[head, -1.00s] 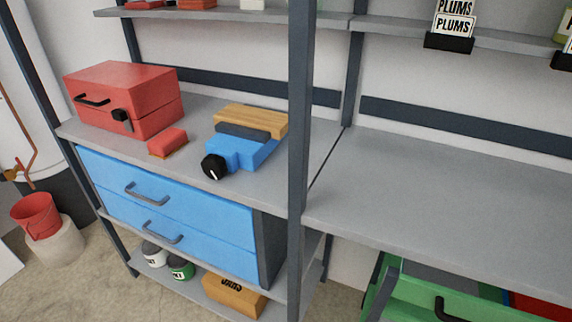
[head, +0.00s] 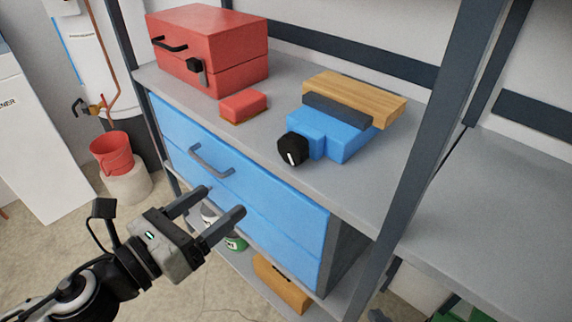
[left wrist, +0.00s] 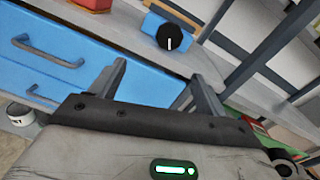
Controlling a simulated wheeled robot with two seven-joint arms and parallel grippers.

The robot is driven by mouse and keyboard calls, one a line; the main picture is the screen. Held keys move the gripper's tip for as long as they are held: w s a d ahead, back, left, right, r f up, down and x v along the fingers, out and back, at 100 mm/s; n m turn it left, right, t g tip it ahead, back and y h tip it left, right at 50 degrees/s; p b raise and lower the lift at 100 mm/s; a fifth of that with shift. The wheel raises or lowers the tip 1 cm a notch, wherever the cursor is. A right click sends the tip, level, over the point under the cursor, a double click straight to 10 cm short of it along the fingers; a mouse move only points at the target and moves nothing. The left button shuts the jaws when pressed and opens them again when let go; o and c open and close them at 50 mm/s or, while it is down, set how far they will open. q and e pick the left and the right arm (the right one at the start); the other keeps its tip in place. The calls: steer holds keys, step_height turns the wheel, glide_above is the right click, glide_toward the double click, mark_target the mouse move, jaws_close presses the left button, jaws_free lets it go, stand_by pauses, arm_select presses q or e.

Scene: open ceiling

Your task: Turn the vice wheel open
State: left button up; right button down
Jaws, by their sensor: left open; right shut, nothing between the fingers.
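The blue vice (head: 340,132) sits on the grey bench top, with a wooden block (head: 355,95) at its back. Its black wheel (head: 292,149) with a white mark faces the front edge. The wheel also shows at the top of the left wrist view (left wrist: 170,38). My left gripper (head: 226,201) is open and empty, in front of the blue drawers, lower and to the left of the wheel and apart from it. Its two fingers show in the left wrist view (left wrist: 150,88), pointing toward the bench. My right gripper is not in view.
A red toolbox (head: 215,55) and a small red block (head: 243,105) stand left of the vice. Blue drawers (head: 270,195) with protruding handles are below the bench top. A dark rack post (head: 432,120) rises right of the vice. A red bucket (head: 112,155) is at the far left.

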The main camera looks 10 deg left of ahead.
arm_select(q)
steer(key=m+h, duration=0.1)
steer(key=m, duration=0.2)
steer(key=p, duration=0.4)
glide_toward(288, 154)
steer(key=r, duration=0.1)
steer(key=x, duration=0.6)
steer(key=f+p+x, duration=0.1)
steer(key=x, duration=0.2)
steer(key=shift+w+d, duration=0.1)
steer(key=shift+d, duration=0.05)
arm_select(e)
steer(key=shift+d+r+n+h, duration=0.15)
steer(key=shift+d+r, duration=0.05)
steer(key=shift+r, duration=0.3)
steer(key=shift+d+r+n+h, duration=0.15)
steer(key=shift+d+r, duration=0.05)
steer(key=shift+r, duration=0.25)
